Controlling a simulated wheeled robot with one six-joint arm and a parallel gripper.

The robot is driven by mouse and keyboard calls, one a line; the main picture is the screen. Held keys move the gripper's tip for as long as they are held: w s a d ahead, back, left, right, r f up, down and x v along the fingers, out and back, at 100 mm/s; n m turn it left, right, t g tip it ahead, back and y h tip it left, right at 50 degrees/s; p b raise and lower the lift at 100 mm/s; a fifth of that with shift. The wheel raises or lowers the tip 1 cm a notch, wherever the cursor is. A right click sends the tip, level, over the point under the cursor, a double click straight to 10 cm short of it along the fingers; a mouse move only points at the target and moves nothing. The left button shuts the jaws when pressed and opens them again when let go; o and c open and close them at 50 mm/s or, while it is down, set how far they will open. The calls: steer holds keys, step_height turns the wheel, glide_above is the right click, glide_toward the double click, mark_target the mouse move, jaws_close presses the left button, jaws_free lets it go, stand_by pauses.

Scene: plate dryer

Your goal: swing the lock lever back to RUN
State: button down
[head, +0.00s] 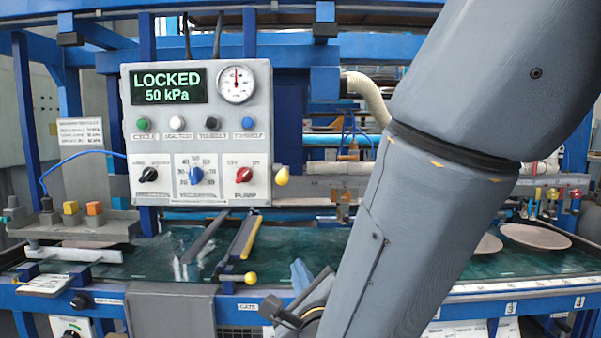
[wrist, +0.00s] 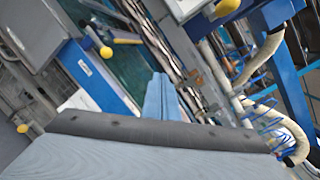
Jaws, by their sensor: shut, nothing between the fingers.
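The control panel (head: 215,108) reads "LOCKED 50 kPa" on its green display (head: 168,86). A yellow-knobbed lever (head: 281,177) sticks out at the panel's lower right; what looks like its knob shows at the top of the wrist view (wrist: 227,7). A second yellow-knobbed lever (head: 250,278) lies roughly level on the front blue rail by the GATE label; it seems to show in the wrist view (wrist: 106,52). No visible label tells me which is the lock lever. My gripper (head: 299,270) is shut and empty, right of the rail lever and apart from it. Its light-blue fingers show in the wrist view (wrist: 160,97).
My arm hides the middle right of the head view. The green bed (head: 330,240) lies behind the rail, with round plates (head: 535,236) at right. A grey box (head: 170,312) hangs at the front left. Another yellow knob (wrist: 22,128) shows at the wrist view's left.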

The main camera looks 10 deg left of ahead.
mark_target(280, 174)
step_height(280, 174, up, 8)
steer(key=s+d+m+t+p, duration=0.1)
steer(key=m+t+p, duration=0.1)
steer(key=m+p, duration=0.1)
steer(key=shift+s+m+t+p, duration=0.35)
steer(key=shift+m+t, duration=0.05)
steer(key=shift+m, duration=0.3)
steer(key=w+a+r+p, duration=0.2)
steer(key=w+a+r, duration=0.3)
steer(key=w, duration=0.4)
steer(key=shift+r+p, duration=0.3)
steer(key=shift+p, duration=0.05)
steer(key=shift+s+a, duration=0.1)
